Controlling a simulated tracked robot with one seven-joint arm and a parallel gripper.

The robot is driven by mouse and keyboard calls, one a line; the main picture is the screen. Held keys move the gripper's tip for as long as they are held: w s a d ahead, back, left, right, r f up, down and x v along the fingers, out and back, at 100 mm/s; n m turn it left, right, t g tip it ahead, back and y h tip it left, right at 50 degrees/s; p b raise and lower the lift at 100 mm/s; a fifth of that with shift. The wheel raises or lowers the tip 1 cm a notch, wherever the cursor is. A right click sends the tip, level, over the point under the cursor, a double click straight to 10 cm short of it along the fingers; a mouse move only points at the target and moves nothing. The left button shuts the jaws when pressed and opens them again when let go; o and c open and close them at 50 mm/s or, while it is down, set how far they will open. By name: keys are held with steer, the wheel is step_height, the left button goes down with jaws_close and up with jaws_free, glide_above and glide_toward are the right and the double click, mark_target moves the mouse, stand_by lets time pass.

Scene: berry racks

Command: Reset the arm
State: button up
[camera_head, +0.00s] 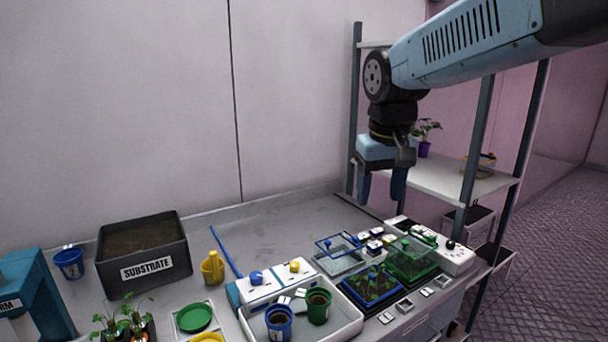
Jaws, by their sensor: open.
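My gripper (382,190) hangs from my blue arm at the upper right, pointing down. Its two blue fingers are apart with nothing visible between them. It is above the back right part of the workbench, in front of the shelf rack. It appears clear of the bench items below it.
Below stand a clear blue-rimmed box (338,262), a blue tray (371,288) and a green tray (411,266) with plants. A shelf rack (484,150) is behind my arm. A substrate bin (168,270) stands left. The back middle of the bench (285,225) is bare.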

steer(key=s+d+f+m+t, duration=0.2)
steer(key=s+d+f+t, duration=0.1)
steer(key=s+d, duration=0.6)
steer(key=shift+s+d, duration=0.2)
steer(key=shift+s, duration=1)
